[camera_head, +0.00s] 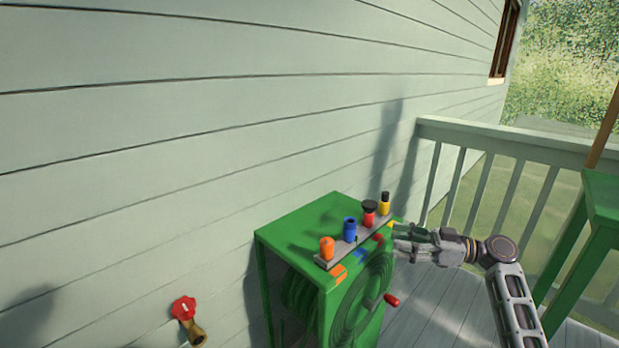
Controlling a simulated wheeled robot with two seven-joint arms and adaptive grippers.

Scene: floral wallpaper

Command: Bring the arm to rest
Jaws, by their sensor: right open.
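My right gripper (412,243) is open and empty, its fingers pointing left beside the right edge of a green hose reel box (302,222). My right arm reaches in from the lower right. On the box top a grey rack (365,237) holds an orange piece (327,248), a blue piece (349,229), a red piece with a black top (369,213) and a yellow piece with a black top (384,204). The fingers are close to the rack's far end; I cannot tell if they touch the box. My left gripper is not in view.
A red tap handle (184,308) on a brass valve sits at the lower left. A red crank handle (391,300) sticks out from the box front. A green table (602,200) stands at the right edge. A pale railing (520,146) runs behind.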

